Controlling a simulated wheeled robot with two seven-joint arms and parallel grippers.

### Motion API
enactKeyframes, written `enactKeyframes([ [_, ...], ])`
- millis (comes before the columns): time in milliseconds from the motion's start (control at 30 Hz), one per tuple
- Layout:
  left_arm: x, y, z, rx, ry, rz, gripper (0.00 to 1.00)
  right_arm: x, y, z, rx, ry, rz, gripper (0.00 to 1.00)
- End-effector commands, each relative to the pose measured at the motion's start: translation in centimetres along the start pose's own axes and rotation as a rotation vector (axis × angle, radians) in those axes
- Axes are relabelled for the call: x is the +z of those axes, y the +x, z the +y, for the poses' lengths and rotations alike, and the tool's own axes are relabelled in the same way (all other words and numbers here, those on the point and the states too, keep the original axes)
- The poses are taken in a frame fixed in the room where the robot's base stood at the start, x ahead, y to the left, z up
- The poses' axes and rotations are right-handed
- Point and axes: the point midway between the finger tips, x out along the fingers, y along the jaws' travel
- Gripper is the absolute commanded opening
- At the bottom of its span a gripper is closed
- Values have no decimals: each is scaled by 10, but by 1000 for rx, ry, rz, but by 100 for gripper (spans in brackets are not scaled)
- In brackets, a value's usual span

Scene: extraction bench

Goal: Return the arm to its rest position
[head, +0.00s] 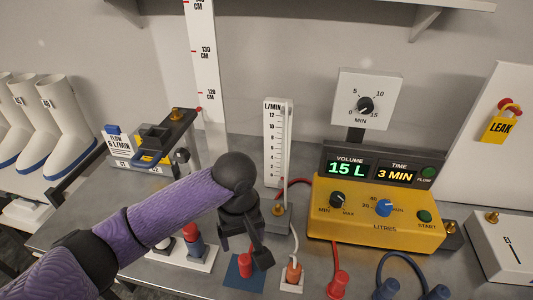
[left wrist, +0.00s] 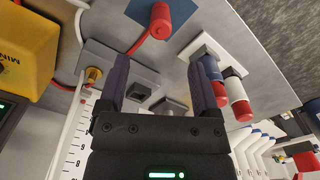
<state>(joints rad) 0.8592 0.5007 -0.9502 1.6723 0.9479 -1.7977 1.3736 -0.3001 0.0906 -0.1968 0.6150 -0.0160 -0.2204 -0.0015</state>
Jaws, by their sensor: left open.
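My left arm in its purple sleeve (head: 160,218) reaches in from the lower left of the head view. My left gripper (head: 245,250) hangs at its end, pointing down over the bench, just above a red plug on a blue square plate (head: 232,279). In the left wrist view the left gripper (left wrist: 163,82) has its two fingers spread wide, with nothing held between them. The red plug (left wrist: 160,20) lies beyond the fingertips there, apart from them. My right gripper shows in neither view.
A yellow control box (head: 372,220) reads 15 L and 3 MIN. A flow gauge (head: 277,140) stands behind the gripper. Red and blue fittings (head: 194,240) stand close to its left. A red connector (head: 338,285) is at the front. White boots (head: 60,120) stand at the left.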

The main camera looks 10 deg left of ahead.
Motion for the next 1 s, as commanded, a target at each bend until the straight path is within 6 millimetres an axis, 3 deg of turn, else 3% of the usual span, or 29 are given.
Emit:
enactKeyframes([
  [67, 14, 10, 5, 32, 69, -12, 81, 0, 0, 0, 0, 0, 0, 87],
  [233, 76, 42, 17, 238, 382, 11, 81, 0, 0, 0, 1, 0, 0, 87],
  [400, 106, 54, -4, 329, 520, 124, 81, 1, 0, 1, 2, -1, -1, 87],
  [567, 119, 61, -41, 285, 570, 213, 81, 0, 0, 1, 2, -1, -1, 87],
  [833, 138, 63, -125, 59, 639, 283, 81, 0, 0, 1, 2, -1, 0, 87],
  [1000, 132, 130, -121, 47, 654, 249, 81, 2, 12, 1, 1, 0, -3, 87],
])
